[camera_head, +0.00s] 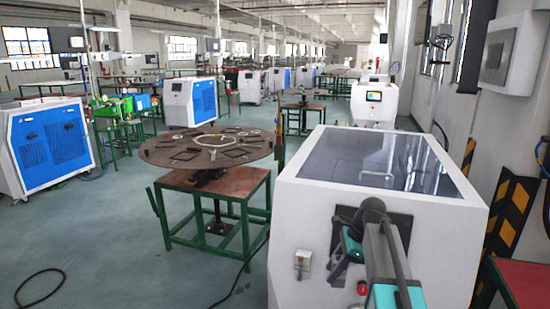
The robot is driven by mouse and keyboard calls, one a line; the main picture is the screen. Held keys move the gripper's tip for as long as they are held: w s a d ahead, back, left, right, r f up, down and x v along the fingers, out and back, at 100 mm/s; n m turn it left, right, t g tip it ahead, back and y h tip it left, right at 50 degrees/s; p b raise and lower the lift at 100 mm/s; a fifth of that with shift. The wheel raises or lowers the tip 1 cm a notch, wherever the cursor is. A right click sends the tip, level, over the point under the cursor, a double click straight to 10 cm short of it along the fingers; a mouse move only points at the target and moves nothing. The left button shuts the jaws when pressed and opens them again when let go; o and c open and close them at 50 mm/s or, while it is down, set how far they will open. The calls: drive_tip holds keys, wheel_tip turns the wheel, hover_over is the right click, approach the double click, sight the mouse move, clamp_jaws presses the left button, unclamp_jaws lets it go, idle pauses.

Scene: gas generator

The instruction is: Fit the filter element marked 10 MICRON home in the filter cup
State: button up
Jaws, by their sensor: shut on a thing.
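My arm (403,266) rises from the bottom edge in front of a white cabinet (300,207), and its dark joint (372,212) stands against the cabinet's front. I cannot make out my gripper's fingers or anything between them. No filter element and no 10 MICRON marking can be read here. A small silver fitting (302,262) is mounted on the cabinet's front face, left of my arm. I cannot tell whether it belongs to the filter cup. My arm covers part of the front face behind it.
The cabinet has a dark, glossy top panel (375,158). A round brown table (165,153) with flat dark parts stands on a green frame to the left. Blue-and-white cabinets (55,147) stand farther left. Cables lie on the floor, which is otherwise open at the lower left.

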drive_tip(key=shift+s+a+r+n+g, duration=0.15)
drive_tip(key=shift+s+a+n+g, duration=0.1)
drive_tip(key=shift+a+n, duration=0.3)
drive_tip(key=shift+s+a+r+n+g, duration=0.15)
drive_tip(key=shift+a+n+g, duration=0.15)
drive_tip(key=shift+n, duration=0.35)
drive_tip(key=s+n, duration=0.1)
drive_tip(key=n, duration=0.1)
drive_tip(key=s+n+g, duration=0.1)
drive_tip(key=n, duration=0.1)
drive_tip(key=s+n+g+h, duration=0.1)
drive_tip(key=n, duration=0.1)
drive_tip(key=shift+s+r+n, duration=0.2)
drive_tip(key=shift+r+n, duration=0.1)
drive_tip(key=shift+r, duration=0.1)
drive_tip(key=shift+d, duration=0.1)
